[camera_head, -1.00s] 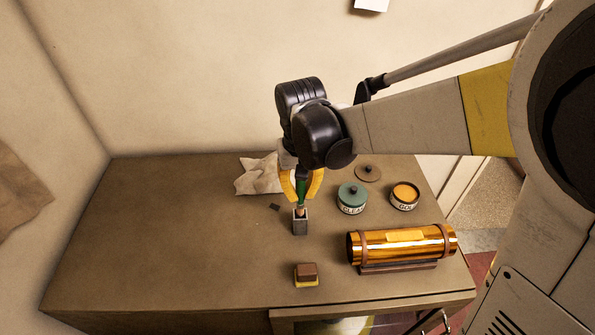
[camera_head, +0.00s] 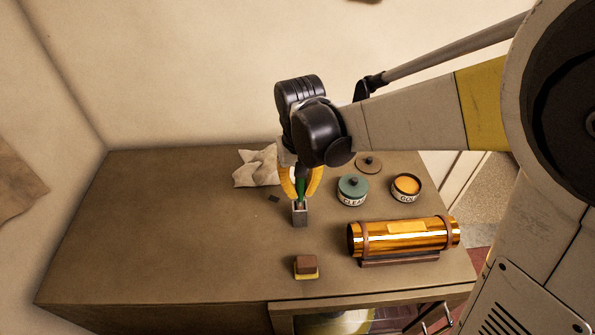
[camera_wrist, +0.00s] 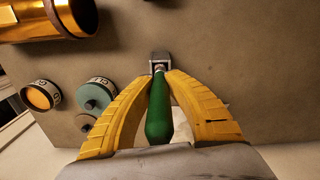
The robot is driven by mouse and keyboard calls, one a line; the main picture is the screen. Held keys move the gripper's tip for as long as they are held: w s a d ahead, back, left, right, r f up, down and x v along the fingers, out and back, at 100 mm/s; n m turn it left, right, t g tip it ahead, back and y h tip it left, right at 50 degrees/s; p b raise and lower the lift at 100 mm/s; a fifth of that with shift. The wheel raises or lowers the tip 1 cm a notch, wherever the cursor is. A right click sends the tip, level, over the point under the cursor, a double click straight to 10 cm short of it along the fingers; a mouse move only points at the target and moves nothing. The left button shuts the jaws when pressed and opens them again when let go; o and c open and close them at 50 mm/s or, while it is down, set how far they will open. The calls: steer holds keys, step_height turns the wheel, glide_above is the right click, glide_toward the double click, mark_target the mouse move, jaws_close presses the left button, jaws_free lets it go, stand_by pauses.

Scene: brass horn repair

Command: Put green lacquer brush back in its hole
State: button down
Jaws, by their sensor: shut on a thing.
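The green lacquer brush (camera_wrist: 159,108) is held between the two yellow fingers of my gripper (camera_wrist: 159,78). In the head view the green handle (camera_head: 300,187) stands nearly upright between the fingers.
To the right are a teal-lidded jar (camera_head: 352,190), an open jar of gold-orange lacquer (camera_head: 406,188) and a brown lid (camera_head: 369,164). A brass tube (camera_head: 405,239) lies on a cradle. A brown-yellow block (camera_head: 306,267) is in front, a cloth (camera_head: 257,167) behind. The bench's left side is clear.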

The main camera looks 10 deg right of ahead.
mark_target(300, 200)
steer(key=shift+f+b, duration=1.65)
steer(key=shift+f, duration=0.4)
steer(key=c, duration=1.4)
jaws_free()
step_height(300, 200, up, 12)
steer(key=shift+r, duration=0.1)
